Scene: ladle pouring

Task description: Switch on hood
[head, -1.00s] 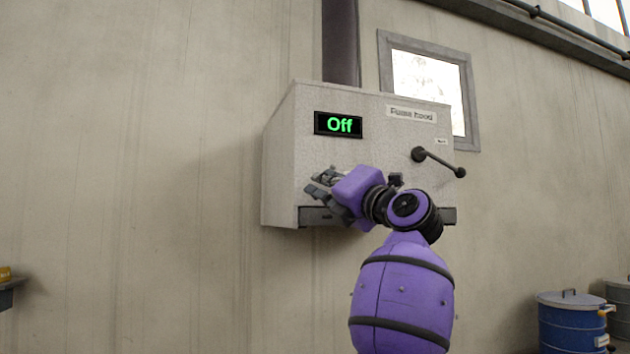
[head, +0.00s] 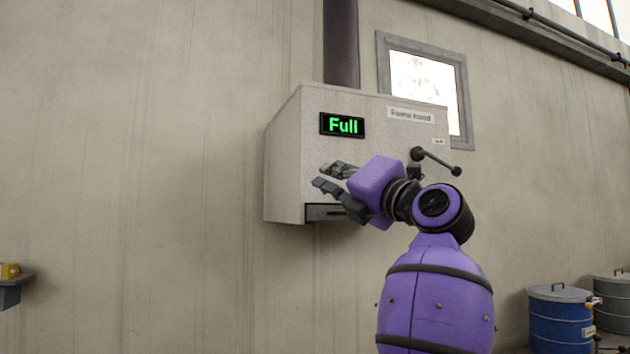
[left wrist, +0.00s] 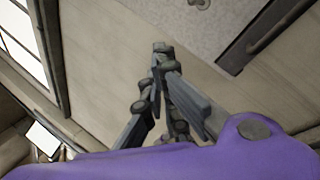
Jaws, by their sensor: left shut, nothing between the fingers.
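The fume hood (head: 290,160) is a pale speckled box on the wall. My purple left arm crosses in front of the hood's lower part. My left gripper (head: 322,177) points left, is shut and empty, and appears in front of the hood's face, apart from the lever. Its fingers also show in the left wrist view (left wrist: 162,60), with part of the hood behind. My right gripper is out of view.
A dark duct (head: 341,45) rises from the hood, and a bright window (head: 425,85) is behind it to the right. Blue (head: 560,325) and grey (head: 613,300) drums stand at lower right. A shelf edge (head: 12,285) shows at lower left. The left wall is bare.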

